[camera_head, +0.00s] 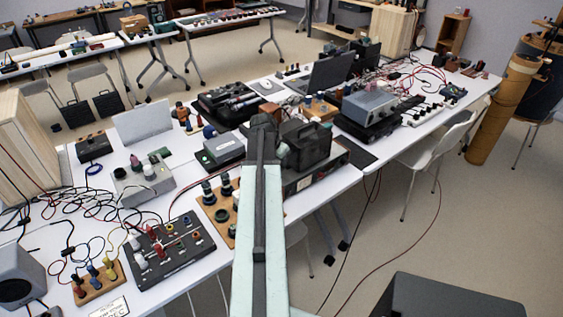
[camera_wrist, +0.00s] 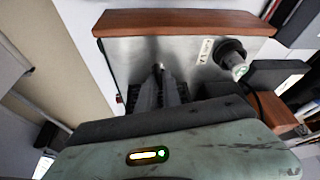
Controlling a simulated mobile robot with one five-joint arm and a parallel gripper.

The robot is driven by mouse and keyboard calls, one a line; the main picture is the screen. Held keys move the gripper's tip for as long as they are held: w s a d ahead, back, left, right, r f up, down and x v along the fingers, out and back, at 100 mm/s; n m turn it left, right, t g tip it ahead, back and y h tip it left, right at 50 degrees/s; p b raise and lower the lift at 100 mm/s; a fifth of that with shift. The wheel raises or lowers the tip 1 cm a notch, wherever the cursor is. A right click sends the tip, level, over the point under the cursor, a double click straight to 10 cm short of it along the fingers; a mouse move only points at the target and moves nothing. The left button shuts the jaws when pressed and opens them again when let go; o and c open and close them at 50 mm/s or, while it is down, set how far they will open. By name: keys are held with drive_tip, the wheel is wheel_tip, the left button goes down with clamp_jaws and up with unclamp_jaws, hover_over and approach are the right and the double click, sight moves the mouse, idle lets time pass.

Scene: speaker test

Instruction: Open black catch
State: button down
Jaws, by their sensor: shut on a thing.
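My gripper (camera_wrist: 159,72) shows in the wrist view with its narrow dark fingers together, pointing at the bare metal face of a box (camera_wrist: 122,55) with wooden edges. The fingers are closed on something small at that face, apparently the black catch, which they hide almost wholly. A round black knob with a pale end (camera_wrist: 232,60) sticks out of the same face to the right of the fingers. In the head view my arm reaches forward over the table, and its end is beside a black case (camera_head: 308,147); the fingertips are hidden there.
The white table (camera_head: 350,175) is crowded with devices. A grey box (camera_head: 222,150) stands left of my arm, and a dark panel with plugs (camera_head: 170,247) lies nearer. Loose cables cover the left side. A laptop (camera_head: 322,72) stands farther back. Open floor lies to the right.

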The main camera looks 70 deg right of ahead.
drive_tip(key=n, duration=0.1)
drive_tip(key=n+t, duration=0.1)
drive_tip(key=n, duration=0.2)
drive_tip(key=shift+s+a+t, duration=0.2)
drive_tip(key=shift+s+t, duration=0.1)
drive_tip(key=n+t, duration=0.1)
drive_tip(key=n, duration=0.1)
drive_tip(key=n+t, duration=0.1)
drive_tip(key=n, duration=0.2)
drive_tip(key=shift+s+d+n+y, duration=0.1)
drive_tip(key=shift+n+y, duration=0.2)
drive_tip(key=c, duration=1.5)
unclamp_jaws()
drive_tip(key=shift+s, duration=0.1)
drive_tip(key=p+v, duration=0.7)
drive_tip(key=shift+r, duration=0.35)
